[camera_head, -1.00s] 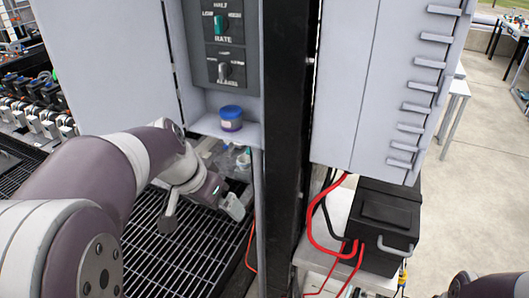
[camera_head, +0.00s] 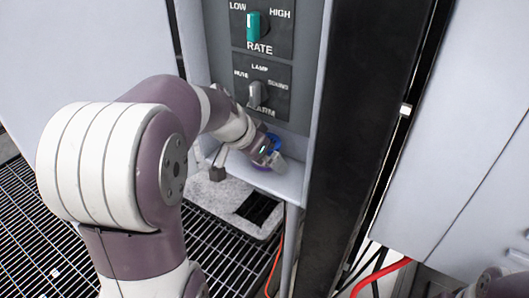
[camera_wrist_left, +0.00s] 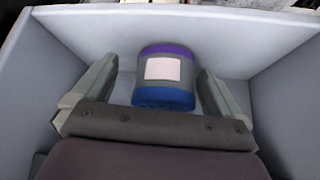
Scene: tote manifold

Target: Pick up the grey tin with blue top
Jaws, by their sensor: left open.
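The grey tin (camera_wrist_left: 164,69) has a blue band at one end, a purple band at the other and a pale blank label. In the head view its blue top (camera_head: 274,139) shows behind my left gripper (camera_head: 266,157), which hides most of the rest. The tin is on a light grey shelf in the cabinet recess. In the left wrist view my left gripper (camera_wrist_left: 158,88) is open, with one finger on each side of the tin and a visible gap on both sides. My right gripper is not in view.
The shelf (camera_head: 289,184) has walls close around the tin. Above it is a panel with a teal RATE knob (camera_head: 254,25) and a grey ALARM knob (camera_head: 257,94). A black post (camera_head: 365,130) stands to the right. Black grating (camera_head: 225,255) lies below.

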